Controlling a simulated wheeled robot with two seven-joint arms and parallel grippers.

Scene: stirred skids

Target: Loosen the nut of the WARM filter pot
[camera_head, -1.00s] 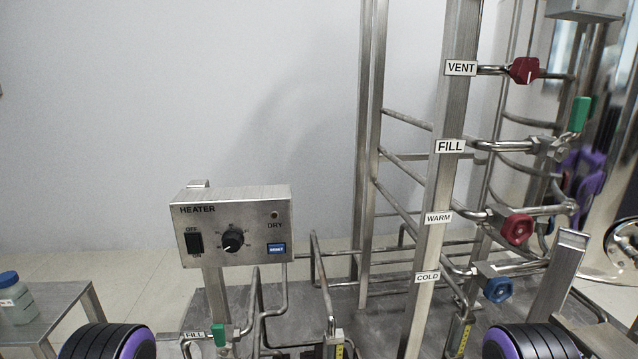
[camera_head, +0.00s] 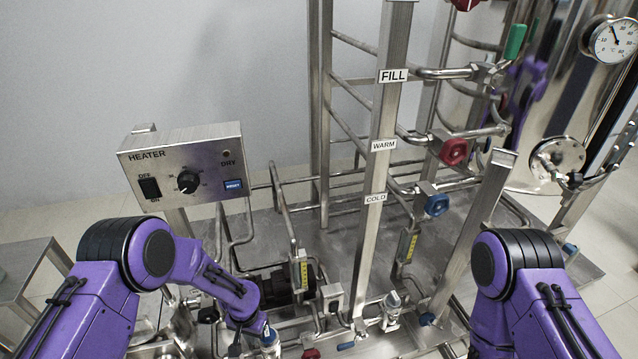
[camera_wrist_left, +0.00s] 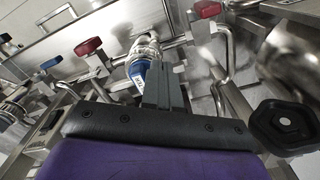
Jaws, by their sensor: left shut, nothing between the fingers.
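The WARM label (camera_head: 383,145) is on a steel post in the head view, with a red valve handle (camera_head: 453,151) to its right. No filter pot marked WARM can be picked out for sure. In the left wrist view, a clear-and-metal round fitting (camera_wrist_left: 144,50) has a blue part with a small white tag (camera_wrist_left: 138,73), too small to read. My left gripper (camera_head: 236,343) reaches low among the pipes in the head view. Its grey fingers (camera_wrist_left: 165,92) are shut and empty, close to the fitting. My right gripper is out of view.
The heater box (camera_head: 185,165) stands on the left. A blue handle (camera_head: 437,204) sits by the COLD label (camera_head: 375,198). Yellow-scaled gauges (camera_head: 302,270) and many pipes crowd the skid. A dial thermometer (camera_head: 613,40) is at the upper right.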

